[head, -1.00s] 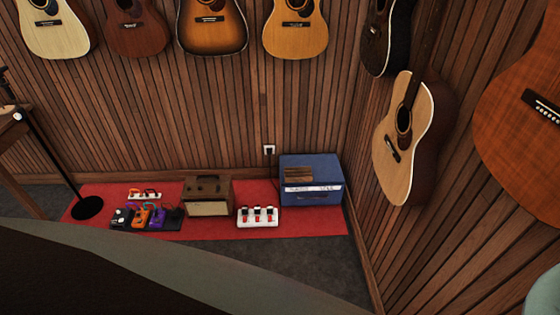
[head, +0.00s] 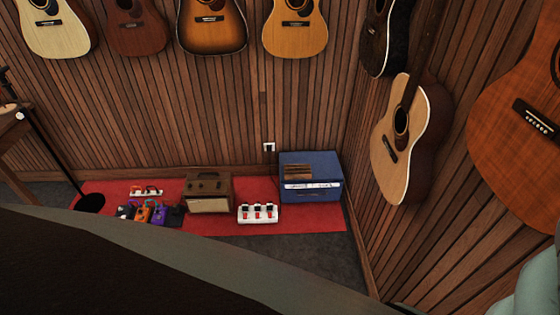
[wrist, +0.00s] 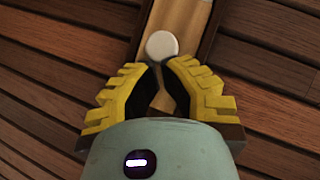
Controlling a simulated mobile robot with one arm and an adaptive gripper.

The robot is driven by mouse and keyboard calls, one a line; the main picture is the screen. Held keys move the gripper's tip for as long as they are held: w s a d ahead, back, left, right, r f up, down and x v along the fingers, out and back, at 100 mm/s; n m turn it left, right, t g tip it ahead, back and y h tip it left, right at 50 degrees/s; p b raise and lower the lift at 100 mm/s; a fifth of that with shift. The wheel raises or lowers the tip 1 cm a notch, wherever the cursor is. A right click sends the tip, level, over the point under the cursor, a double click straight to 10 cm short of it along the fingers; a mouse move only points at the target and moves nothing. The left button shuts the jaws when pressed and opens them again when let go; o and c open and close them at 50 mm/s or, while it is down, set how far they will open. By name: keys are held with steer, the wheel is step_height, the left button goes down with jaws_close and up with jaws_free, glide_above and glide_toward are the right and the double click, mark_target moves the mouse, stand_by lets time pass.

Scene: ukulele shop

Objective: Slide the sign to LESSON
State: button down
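In the wrist view, a round white knob (wrist: 162,45) sits on a light wooden strip (wrist: 198,14) set in the dark slatted wood. It may be part of the sign; no lettering shows. My gripper (wrist: 164,68) has yellow ridged fingers with dark inner pads. Its fingers are apart, with a gap between the tips. The knob lies just beyond the fingertips, in line with the gap; I cannot tell whether they touch it. A small tan wooden piece shows between the fingers. My gripper is not in the head view, and no sign can be made out there.
Guitars hang on the slatted walls; a pale one (head: 391,165) and a large brown one (head: 500,150) hang at the right. A blue amplifier (head: 310,195), a brown amplifier (head: 205,207) and pedals (head: 258,222) stand on a red mat (head: 290,226) below. Dark floor (head: 325,255) is clear before it.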

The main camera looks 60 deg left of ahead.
steer(key=w+a, duration=0.6)
steer(key=a, duration=0.5)
steer(key=shift+w+a, duration=0.15)
steer(key=shift+w, duration=0.25)
steer(key=shift+r, duration=0.15)
